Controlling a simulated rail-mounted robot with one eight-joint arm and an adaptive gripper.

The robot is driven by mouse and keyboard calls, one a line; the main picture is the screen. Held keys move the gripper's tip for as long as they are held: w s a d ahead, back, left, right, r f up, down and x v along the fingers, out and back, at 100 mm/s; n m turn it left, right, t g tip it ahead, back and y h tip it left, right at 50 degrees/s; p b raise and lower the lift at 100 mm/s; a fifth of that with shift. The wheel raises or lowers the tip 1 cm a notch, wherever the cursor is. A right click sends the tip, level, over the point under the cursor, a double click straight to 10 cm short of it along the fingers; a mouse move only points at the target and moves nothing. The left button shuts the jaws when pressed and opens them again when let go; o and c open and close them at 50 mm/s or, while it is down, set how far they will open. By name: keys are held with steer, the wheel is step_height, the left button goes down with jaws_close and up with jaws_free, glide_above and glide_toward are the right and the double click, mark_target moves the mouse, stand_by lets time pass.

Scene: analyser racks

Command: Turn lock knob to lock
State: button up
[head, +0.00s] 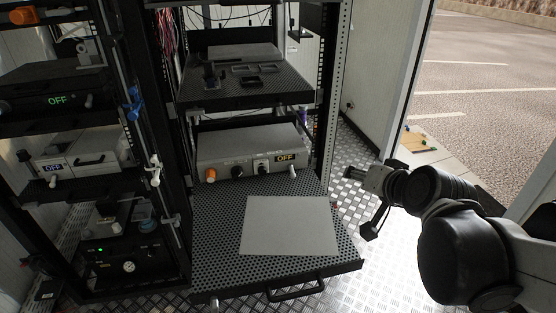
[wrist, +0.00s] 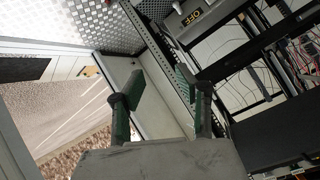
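Several knobs show in the head view, and I cannot tell which is the lock knob. A white knob (head: 155,168) and a blue one (head: 134,104) sit on the left rack's post. A small pale knob (head: 213,302) is at the front left corner of the pulled-out perforated tray (head: 215,230). The grey analyser (head: 250,145) has an orange knob (head: 211,175), dark knobs and an OFF display. My gripper (head: 361,201) is right of the tray, apart from it. In the wrist view my gripper (wrist: 160,84) has its green-padded fingers spread, with nothing between them.
A pale flat sheet (head: 289,225) lies on the tray, which has a black front handle (head: 296,290). Another perforated shelf (head: 230,90) is above. The left rack holds more units.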

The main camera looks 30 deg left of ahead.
steer(key=a+f+y+b, duration=0.1)
steer(key=a+f+y, duration=0.15)
steer(key=a, duration=0.55)
steer(key=a+f+y+b, duration=0.1)
steer(key=a+f, duration=0.3)
steer(key=a, duration=0.3)
steer(key=y+b, duration=0.2)
glide_toward(240, 174)
steer(key=shift+g, duration=0.4)
steer(key=b+x, duration=0.3)
steer(key=x, duration=0.6)
steer(key=shift+w+a, duration=0.15)
steer(key=shift+w, duration=0.2)
steer(key=shift+c, duration=0.4)
jaws_close()
